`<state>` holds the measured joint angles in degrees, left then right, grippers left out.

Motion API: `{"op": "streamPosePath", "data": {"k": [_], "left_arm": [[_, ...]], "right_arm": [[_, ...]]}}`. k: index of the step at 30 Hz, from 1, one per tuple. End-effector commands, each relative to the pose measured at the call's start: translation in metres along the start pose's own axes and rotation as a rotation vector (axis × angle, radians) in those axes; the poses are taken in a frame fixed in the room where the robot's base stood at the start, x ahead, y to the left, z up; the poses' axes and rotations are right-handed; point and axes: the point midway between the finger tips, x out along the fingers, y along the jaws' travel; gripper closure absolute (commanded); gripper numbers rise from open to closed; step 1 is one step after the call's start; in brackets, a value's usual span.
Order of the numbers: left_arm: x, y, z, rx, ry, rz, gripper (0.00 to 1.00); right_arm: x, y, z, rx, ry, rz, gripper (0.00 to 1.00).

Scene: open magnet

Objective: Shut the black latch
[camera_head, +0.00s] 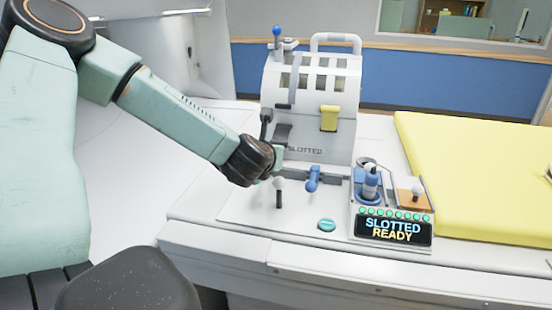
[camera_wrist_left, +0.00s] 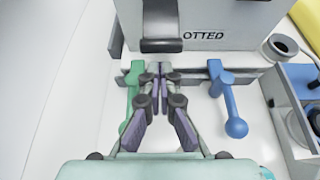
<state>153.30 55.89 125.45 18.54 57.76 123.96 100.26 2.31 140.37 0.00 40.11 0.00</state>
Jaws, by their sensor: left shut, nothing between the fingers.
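The black latch (camera_head: 282,132) is on the lower front of the white slotted housing (camera_head: 340,140), left of a yellow latch (camera_head: 329,118). In the left wrist view the black latch (camera_wrist_left: 161,25) hangs at the top centre, with the word "SLOTTED" partly showing to its right. My left gripper (camera_head: 278,158) is just below and in front of the black latch in the head view. In the left wrist view my left gripper (camera_wrist_left: 158,72) has its fingertips together and empty, just below the latch's lower edge. I cannot tell whether they touch it. My right gripper is not in view.
A green lever (camera_wrist_left: 132,85) is close left of the fingers, and a blue lever (camera_head: 312,180) is to their right. A white-knobbed lever (camera_head: 279,188) stands in front. A console display (camera_head: 393,230) reads "SLOTTED READY". A yellow pad (camera_head: 480,180) lies at right.

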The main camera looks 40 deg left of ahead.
Motion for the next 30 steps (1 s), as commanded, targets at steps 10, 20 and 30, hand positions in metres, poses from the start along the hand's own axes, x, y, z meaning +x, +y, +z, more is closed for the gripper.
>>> {"op": "streamPosePath", "data": {"k": [10, 20, 30], "left_arm": [[0.023, 0.0, 0.0, -0.001, 0.0, -0.001, 1.0], [0.023, 0.0, 0.0, -0.001, 0.001, 0.0, 1.0], [0.019, 0.0, 0.005, -0.001, 0.047, 0.0, 1.0]], "right_arm": [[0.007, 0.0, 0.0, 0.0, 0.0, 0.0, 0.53], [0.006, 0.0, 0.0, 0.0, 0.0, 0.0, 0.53], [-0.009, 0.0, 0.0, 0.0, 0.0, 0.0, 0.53]]}}
